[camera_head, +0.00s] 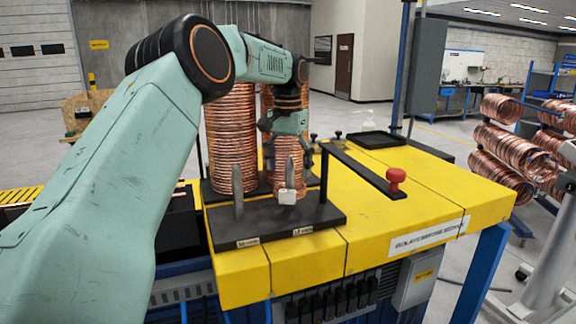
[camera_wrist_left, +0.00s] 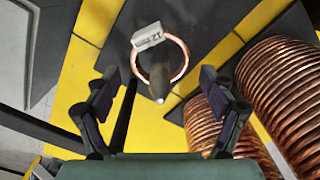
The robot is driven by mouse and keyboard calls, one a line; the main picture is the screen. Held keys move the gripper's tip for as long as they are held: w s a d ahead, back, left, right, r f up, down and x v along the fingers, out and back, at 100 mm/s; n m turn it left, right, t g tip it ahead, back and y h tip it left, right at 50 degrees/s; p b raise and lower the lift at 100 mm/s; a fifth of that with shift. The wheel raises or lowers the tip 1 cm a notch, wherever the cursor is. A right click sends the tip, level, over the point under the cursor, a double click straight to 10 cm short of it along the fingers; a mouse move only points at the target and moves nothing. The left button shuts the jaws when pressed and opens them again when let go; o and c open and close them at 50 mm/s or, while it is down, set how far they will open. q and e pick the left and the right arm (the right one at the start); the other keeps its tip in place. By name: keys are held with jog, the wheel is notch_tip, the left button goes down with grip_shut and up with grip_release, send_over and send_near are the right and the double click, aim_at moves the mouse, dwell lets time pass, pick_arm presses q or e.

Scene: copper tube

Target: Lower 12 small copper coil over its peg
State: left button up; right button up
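The small copper coil (camera_wrist_left: 186,60), with a white tag reading 12, is a thin ring around a dark pointed peg (camera_wrist_left: 160,78). In the head view the coil (camera_head: 302,191) sits low around the right peg (camera_head: 289,172) of the dark base plate (camera_head: 325,214), its tag facing front. My left gripper (camera_wrist_left: 163,95) is open and empty, with one finger on each side of the peg and apart from the coil. In the head view the left gripper (camera_head: 287,150) is just above and behind this peg. My right gripper is not in view.
A second, bare peg (camera_head: 237,192) stands left on the plate. Tall copper coil stacks (camera_head: 231,130) stand behind the pegs, close to the left gripper. A dark bar with a red knob (camera_head: 396,178) crosses the yellow table (camera_head: 440,195) at right. The table's right part is mostly clear.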

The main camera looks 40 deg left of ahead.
pick_arm(q)
jog(key=shift+o, duration=1.3)
jog(key=shift+s+r, duration=0.1)
notch_tip(320, 180, up, 6)
jog(key=shift+r, duration=0.75)
jog(key=shift+f, duration=0.1)
